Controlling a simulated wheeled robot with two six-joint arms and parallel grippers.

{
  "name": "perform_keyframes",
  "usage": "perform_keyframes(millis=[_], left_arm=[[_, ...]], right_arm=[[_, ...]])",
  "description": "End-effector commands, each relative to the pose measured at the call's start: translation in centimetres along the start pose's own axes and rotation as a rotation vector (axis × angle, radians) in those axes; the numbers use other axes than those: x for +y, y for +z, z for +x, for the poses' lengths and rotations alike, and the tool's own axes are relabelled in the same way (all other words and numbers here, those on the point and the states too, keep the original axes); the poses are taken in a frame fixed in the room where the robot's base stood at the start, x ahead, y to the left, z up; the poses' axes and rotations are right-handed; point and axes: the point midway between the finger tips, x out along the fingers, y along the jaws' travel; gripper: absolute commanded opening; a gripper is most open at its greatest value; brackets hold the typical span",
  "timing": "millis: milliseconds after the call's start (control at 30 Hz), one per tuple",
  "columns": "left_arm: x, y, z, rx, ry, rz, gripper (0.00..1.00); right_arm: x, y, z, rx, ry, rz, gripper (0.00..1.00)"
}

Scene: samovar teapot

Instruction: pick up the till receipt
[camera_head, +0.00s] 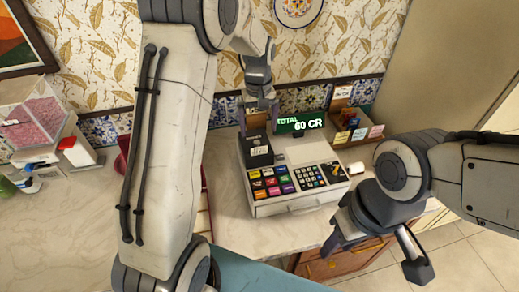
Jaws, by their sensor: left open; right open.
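The cash register (297,201) stands on the marble counter, its green display reading "TOTAL 60 CR". A small pale slip, which looks like the till receipt (254,141), shows at the top of the black printer block on the register's left. My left gripper (259,122) points down just above and behind this block, with its fingers apart and not visibly holding the slip. My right gripper (373,262) is open and empty in front and to the right of the register, over the counter's front edge. My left forearm hides part of the counter left of the register.
A small rack of coloured packets (358,131) stands right behind the register. A clear bin of pink pieces (36,120) and a red-and-white box (78,152) are at the far left. A patterned plate (297,10) hangs on the wall.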

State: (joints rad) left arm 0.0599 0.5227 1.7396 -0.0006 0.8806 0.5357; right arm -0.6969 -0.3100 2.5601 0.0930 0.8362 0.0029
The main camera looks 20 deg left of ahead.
Motion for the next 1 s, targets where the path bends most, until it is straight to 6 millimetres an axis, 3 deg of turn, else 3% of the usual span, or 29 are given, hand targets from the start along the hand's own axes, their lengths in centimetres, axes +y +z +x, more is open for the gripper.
perform_keyframes(millis=[267,533,800,833,1000], left_arm=[[-0.1,0.5,2.2,-0.004,-0.002,0.001,1.0],[-0.2,1.1,6.0,-0.003,-0.001,0.0,1.0],[-0.2,1.0,6.6,0.001,0.001,0.001,1.0],[-0.2,1.0,6.6,0.001,0.001,0.001,0.96],[-0.2,1.0,6.5,0.001,0.001,0.001,0.31]], right_arm=[[-0.1,-0.1,-1.3,0.0,0.0,-0.001,0.41],[-0.2,-0.2,-2.9,0.0,0.0,-0.004,0.41],[-0.2,-0.1,-2.8,0.0,0.0,-0.004,0.41],[-0.2,-0.1,-2.8,0.0,0.0,-0.004,0.41],[-0.2,-0.1,-2.8,0.0,0.0,-0.004,0.41]])
